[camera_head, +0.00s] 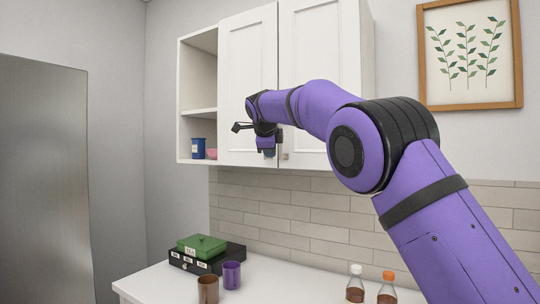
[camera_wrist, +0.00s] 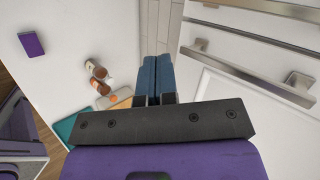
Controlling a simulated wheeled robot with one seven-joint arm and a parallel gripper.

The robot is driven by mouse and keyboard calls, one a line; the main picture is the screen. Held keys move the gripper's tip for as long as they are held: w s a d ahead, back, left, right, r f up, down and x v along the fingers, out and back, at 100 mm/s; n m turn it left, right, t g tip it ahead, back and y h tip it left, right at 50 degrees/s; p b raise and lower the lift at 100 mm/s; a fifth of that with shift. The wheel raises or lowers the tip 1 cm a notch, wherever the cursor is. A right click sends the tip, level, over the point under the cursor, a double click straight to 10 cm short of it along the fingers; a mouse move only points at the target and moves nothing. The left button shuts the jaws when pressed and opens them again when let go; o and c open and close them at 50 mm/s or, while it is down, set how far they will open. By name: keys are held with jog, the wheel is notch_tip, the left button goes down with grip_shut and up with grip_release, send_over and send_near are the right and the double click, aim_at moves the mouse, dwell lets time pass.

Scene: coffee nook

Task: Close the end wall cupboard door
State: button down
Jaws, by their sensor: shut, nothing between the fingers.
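The white wall cupboard hangs at the upper middle of the head view. Its left door (camera_head: 240,75) is beside an open compartment (camera_head: 200,75); I cannot tell this door's exact angle. The right door (camera_head: 312,70) looks closed, with a metal handle (camera_head: 286,142) at its lower left. My gripper (camera_head: 268,152) points down in front of the left door's lower right corner. In the wrist view its blue fingers (camera_wrist: 155,62) are together and empty. A white door panel (camera_wrist: 245,115) and a metal bar handle (camera_wrist: 250,70) show to their right. Contact with the door is unclear.
A blue container (camera_head: 198,148) stands in the open compartment. On the counter (camera_head: 270,285) below are a black box (camera_head: 205,263) with a green box (camera_head: 201,245) on it, a brown cup (camera_head: 208,289), a purple cup (camera_head: 232,275) and two bottles (camera_head: 356,284). A tall grey panel (camera_head: 45,180) stands left.

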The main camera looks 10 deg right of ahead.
jog(key=s+a+r, duration=0.4)
jog(key=s+r, duration=0.1)
jog(key=r, duration=0.1)
jog(key=s+d+f+n+g+y, duration=0.3)
jog(key=s+d+n, duration=0.6)
jog(key=s+d, duration=1.05)
jog(key=s+d+f+n, duration=0.2)
jog(key=s+f+n, duration=0.2)
jog(key=s+f, duration=0.3)
jog(key=s+d+f+n, duration=0.2)
jog(key=s+f+n, duration=0.2)
jog(key=s+f, duration=0.4)
jog(key=s+d+f+n, duration=0.2)
jog(key=s+f+n, duration=0.2)
jog(key=s, duration=1.2)
notch_tip(320, 180, down, 3)
jog(key=shift+f+g+h, duration=0.2)
jog(key=shift+g+h, duration=0.1)
